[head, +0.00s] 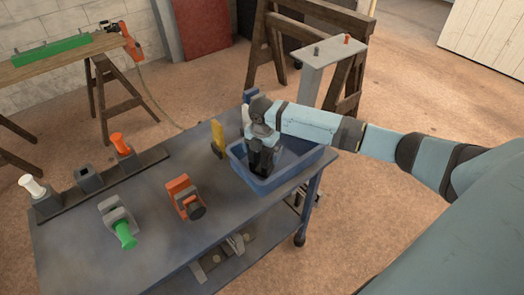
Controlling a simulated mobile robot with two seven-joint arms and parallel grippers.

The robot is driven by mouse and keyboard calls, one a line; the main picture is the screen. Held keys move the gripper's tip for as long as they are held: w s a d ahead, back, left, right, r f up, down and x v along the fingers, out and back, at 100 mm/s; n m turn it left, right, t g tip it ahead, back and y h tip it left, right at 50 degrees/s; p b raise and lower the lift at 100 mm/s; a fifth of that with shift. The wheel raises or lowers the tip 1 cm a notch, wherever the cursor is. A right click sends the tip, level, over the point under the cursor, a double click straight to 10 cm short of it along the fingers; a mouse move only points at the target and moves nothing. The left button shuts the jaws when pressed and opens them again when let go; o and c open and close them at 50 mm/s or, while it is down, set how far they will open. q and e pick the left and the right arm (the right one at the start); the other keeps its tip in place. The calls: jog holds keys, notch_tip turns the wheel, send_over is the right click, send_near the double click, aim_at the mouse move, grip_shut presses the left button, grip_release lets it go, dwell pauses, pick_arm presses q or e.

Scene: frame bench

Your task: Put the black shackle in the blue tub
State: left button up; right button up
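The blue tub (283,180) stands at the right end of the dark blue bench. My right gripper (261,172) points down inside the tub's left part, its dark fingers below the rim. I cannot tell whether the fingers are open or shut, or whether they hold anything. No separate black shackle can be made out; dark shapes at the fingers blend with the gripper. My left gripper is not in view.
On the bench are an orange piece with a black knob (183,194), a grey piece with a green handle (118,218), a yellow piece (218,136) beside the tub, and a dark rail (110,182) with several grey blocks. Bare bench top lies at the front centre.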

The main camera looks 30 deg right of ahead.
jog(key=shift+r, duration=0.1)
notch_tip(320, 180, up, 12)
jog(key=s+a+f+m+t+y, duration=0.1)
jog(key=s+a+f+m, duration=0.2)
jog(key=a+f, duration=0.2)
jog(key=s+a+f+m+t+y, duration=0.2)
jog(key=s+a+f, duration=0.2)
jog(key=a+f, duration=0.1)
jog(key=s+a+f+m+t+y, duration=0.1)
jog(key=s+a+f+m+t, duration=0.1)
jog(key=a+f, duration=0.3)
jog(key=shift+s+a+f+m+y, duration=0.2)
jog(key=shift+s+a+m, duration=0.2)
jog(key=shift+a, duration=0.25)
jog(key=shift+s+a+f+m+y, duration=0.1)
jog(key=shift+s+a+m+y, duration=0.15)
jog(key=shift+a+m, duration=0.25)
jog(key=s+f+m+t, duration=0.3)
jog(key=s+m, duration=0.2)
jog(key=s, duration=0.3)
jog(key=s+f+m+t+h, duration=0.1)
jog(key=s+f+m+t, duration=0.2)
jog(key=s+m, duration=0.3)
jog(key=s, duration=0.2)
jog(key=shift+s+d+m, duration=0.2)
jog(key=shift+s+m, duration=0.1)
jog(key=shift+h, duration=0.25)
